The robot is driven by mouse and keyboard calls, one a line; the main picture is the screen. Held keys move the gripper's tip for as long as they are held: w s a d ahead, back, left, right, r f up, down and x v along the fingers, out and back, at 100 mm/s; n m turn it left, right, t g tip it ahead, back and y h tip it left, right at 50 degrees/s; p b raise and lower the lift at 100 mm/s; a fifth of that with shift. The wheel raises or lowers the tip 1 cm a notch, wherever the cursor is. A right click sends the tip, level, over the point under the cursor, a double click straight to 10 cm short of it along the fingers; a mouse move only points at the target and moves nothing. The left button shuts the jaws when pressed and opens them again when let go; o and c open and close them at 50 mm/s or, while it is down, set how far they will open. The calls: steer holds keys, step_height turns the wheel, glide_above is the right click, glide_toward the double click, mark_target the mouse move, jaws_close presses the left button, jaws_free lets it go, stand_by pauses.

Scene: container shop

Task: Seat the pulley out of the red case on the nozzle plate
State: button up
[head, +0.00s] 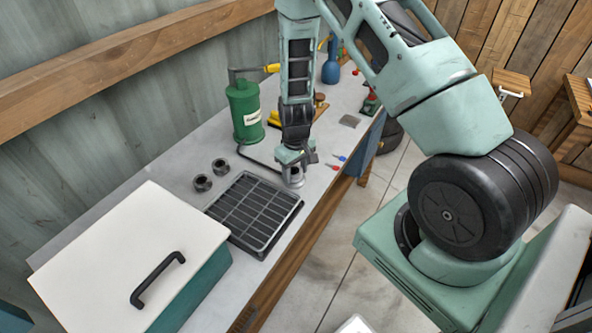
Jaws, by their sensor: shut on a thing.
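My gripper (293,166) points down over the workbench, at the right rear corner of a black gridded tray. It is shut on a small grey metal round piece, seemingly the pulley (293,180), held upright below the fingers. Whether the piece touches the bench or tray edge I cannot tell. A small flat grey plate (351,120) lies farther back on the bench; I cannot tell whether it is the nozzle plate. No red case can be made out.
The black gridded tray (236,245) looks empty. Two dark nuts (211,175) lie left of it. A green canister (244,110) stands behind. A teal box with a white lid (150,245) fills the front left.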

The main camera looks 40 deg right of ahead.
steer(key=shift+f, duration=0.35)
jaws_close()
